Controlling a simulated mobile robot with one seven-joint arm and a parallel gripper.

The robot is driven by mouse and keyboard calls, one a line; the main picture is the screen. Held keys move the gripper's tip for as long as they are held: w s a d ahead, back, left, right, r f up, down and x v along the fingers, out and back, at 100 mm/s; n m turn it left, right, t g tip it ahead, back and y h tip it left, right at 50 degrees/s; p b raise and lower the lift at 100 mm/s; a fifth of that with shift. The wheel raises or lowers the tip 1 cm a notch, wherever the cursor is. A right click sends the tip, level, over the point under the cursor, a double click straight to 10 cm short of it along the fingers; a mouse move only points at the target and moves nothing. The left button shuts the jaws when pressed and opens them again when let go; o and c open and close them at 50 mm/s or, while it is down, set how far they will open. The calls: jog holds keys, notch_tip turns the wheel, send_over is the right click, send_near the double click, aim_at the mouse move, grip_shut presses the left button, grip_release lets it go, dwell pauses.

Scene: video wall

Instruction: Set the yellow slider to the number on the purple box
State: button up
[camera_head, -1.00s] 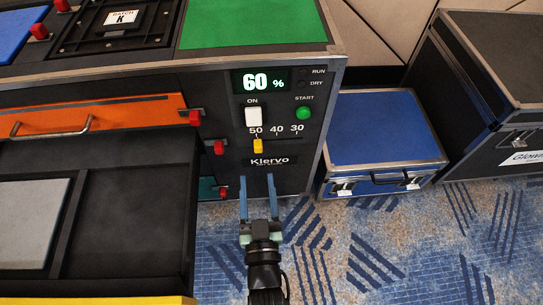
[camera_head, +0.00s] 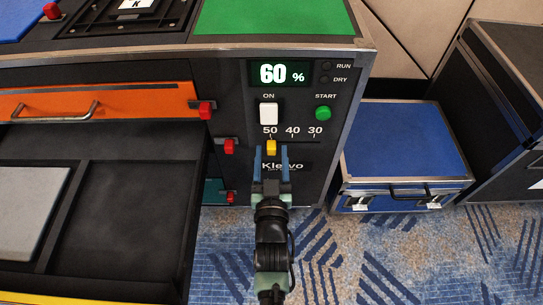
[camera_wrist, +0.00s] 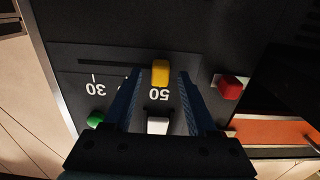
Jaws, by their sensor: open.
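The yellow slider (camera_head: 271,148) sits under the 50 mark, at the left end of its slot on the dark front panel (camera_head: 310,200). The scale above the slot reads 50, 40, 30 from left to right. My gripper (camera_head: 271,150) is open, its two blue fingers pointing at the panel, one on each side of the slider. In the wrist view the slider (camera_wrist: 160,72) shows between the fingertips (camera_wrist: 160,75), with a gap to each finger. I see no purple box in these frames.
A display (camera_head: 281,73) reads 60 %. A white ON switch (camera_head: 269,113) and green START button (camera_head: 323,113) sit above the slot. Red latches (camera_head: 229,146) lie left. A pulled-out drawer (camera_head: 125,215) is at left; a blue case (camera_head: 405,140) stands right.

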jog(key=shift+w, duration=0.35)
grip_shut()
dwell(1.2)
